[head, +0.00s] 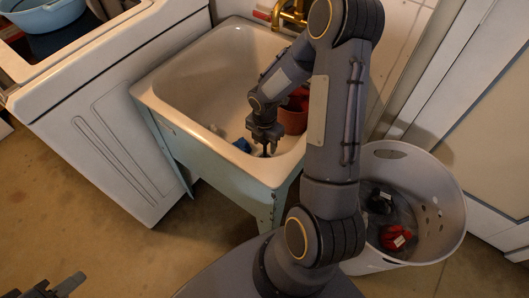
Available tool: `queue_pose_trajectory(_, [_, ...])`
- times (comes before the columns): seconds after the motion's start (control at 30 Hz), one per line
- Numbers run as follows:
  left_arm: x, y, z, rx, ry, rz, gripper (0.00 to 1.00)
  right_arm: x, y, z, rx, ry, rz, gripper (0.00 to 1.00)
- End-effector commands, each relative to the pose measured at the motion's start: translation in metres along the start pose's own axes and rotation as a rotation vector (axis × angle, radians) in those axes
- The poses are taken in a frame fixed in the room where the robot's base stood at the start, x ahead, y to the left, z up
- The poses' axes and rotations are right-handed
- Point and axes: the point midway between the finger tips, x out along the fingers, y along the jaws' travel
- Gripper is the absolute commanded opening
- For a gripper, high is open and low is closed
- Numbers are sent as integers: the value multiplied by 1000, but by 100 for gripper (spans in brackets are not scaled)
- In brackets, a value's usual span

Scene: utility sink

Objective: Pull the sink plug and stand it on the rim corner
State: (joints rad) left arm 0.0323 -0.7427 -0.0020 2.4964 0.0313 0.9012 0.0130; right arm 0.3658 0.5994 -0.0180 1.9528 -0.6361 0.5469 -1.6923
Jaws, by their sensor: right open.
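The pale utility sink (185,75) stands in the middle of the head view, its basin open to me. My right arm reaches over its right side, and my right gripper (265,152) points down inside the front right part of the basin, close to the front rim (225,158). It is open, and I see nothing held in it. A small blue object (242,145) lies just left of it. A small greyish item (217,130) is further left; I cannot tell which is the plug. My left gripper (66,285) is at the bottom left, far from the sink.
A reddish-brown pot (293,118) is in the basin's right side, partly behind my arm. A brass faucet (290,14) is at the back. A white washer (100,120) stands left, with a blue tub (48,14) behind. A white basket (440,210) with dark and red items stands right.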

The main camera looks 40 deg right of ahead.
Motion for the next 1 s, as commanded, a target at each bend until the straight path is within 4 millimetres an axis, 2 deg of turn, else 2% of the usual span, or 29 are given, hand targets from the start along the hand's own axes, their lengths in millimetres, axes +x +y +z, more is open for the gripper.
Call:
queue_pose_trajectory(0.1, [2, -1, 1, 0, 0, 0, 36, 11, 0, 0, 0, 0, 0, 49])
queue_pose_trajectory(0.37, [2, -1, 1, 0, 0, 0, 36, 12, 0, 0, 1, 0, 1, 48])
queue_pose_trajectory(0.73, [2, -1, 1, 0, 0, 0, 36, 11, 0, 0, 1, 0, 0, 0])
queue_pose_trajectory(1.0, [1, 0, 0, 0, 0, 0, 36, 7, 0, 0, 2, -1, 2, 0])
